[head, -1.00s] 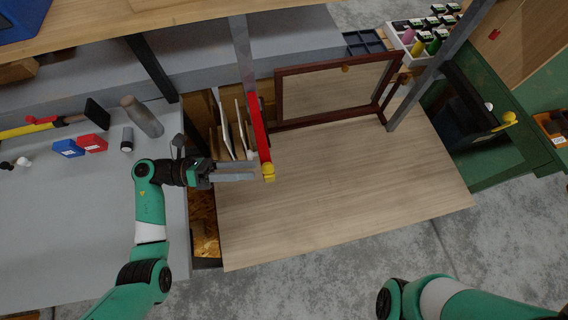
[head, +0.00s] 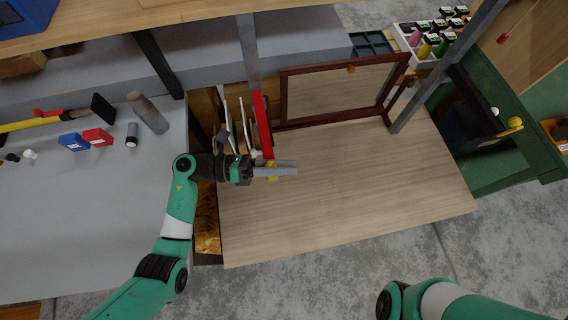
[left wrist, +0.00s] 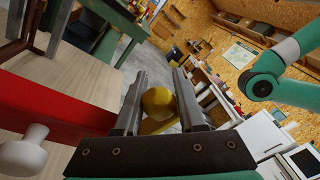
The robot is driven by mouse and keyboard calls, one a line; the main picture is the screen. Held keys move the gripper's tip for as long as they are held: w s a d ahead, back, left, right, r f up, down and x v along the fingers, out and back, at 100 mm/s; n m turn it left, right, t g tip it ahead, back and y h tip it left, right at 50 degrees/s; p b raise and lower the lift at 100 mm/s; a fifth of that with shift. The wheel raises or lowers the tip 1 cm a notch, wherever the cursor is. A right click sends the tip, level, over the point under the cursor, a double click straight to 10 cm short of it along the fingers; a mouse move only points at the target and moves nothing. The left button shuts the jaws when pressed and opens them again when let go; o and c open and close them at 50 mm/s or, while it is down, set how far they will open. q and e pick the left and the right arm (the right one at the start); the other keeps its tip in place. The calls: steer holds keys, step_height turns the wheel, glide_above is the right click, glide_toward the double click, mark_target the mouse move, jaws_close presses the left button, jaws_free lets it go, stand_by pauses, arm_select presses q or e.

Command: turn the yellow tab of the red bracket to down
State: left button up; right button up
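The red bracket (head: 262,125) is a long bar fixed along a grey post above the wooden bench; it also crosses the left of the left wrist view (left wrist: 60,98). Its yellow tab (head: 271,164) is at the near end and is partly hidden by my gripper in the head view. My left gripper (head: 285,168) is at the tab. In the left wrist view, the tab's round yellow end (left wrist: 158,103) sits between the two open fingers, with narrow gaps showing at its sides. My right gripper is out of view; only its arm shows at the bottom right.
A dark-framed panel (head: 340,90) stands at the back of the plank bench top (head: 350,190). A white knob (left wrist: 25,150) is beside the red bar. White boards (head: 228,125) stand left of the bracket. The bench's front and right are clear.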

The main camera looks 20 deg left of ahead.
arm_select(q)
jaws_close()
steer(key=shift+f, duration=0.1)
steer(key=shift+f, duration=0.1)
stand_by(0.8)
